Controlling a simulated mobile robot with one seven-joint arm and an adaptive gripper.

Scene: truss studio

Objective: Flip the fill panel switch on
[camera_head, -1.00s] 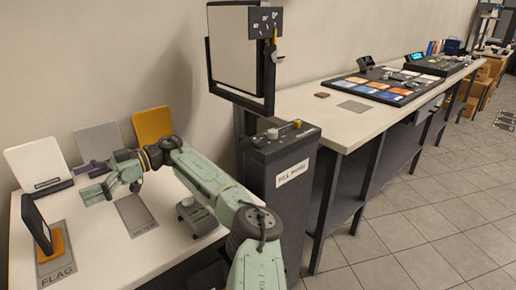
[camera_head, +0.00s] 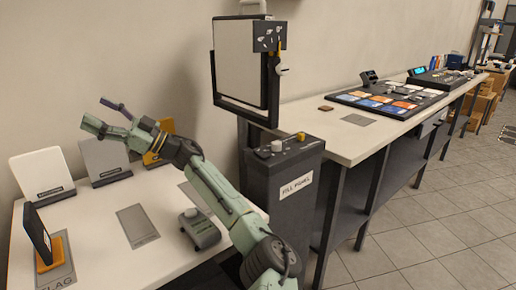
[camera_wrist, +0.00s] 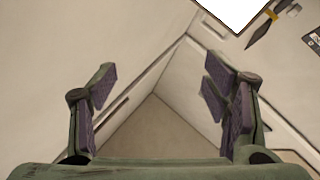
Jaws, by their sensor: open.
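The fill panel (camera_head: 240,62) is a pale upright panel in a dark bracket. It stands on a dark pedestal (camera_head: 275,190) labelled "FILL PANEL". A small dark control plate (camera_head: 269,37) with pale icons sits at its upper right, with a pale knob (camera_head: 282,70) beside it. The pedestal top carries a white knob (camera_head: 277,146) and a yellow one (camera_head: 301,136). Which part is the switch, and its position, I cannot tell. My gripper (camera_head: 98,112) is open and empty, raised left of the panel. Its spread fingers show in the wrist view (camera_wrist: 160,88), with nothing between them.
A white table (camera_head: 100,225) below holds upright cards, a tilted dark screen (camera_head: 37,236) on an orange stand and a grey device (camera_head: 200,229). A long counter (camera_head: 330,140) with consoles runs right of the pedestal.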

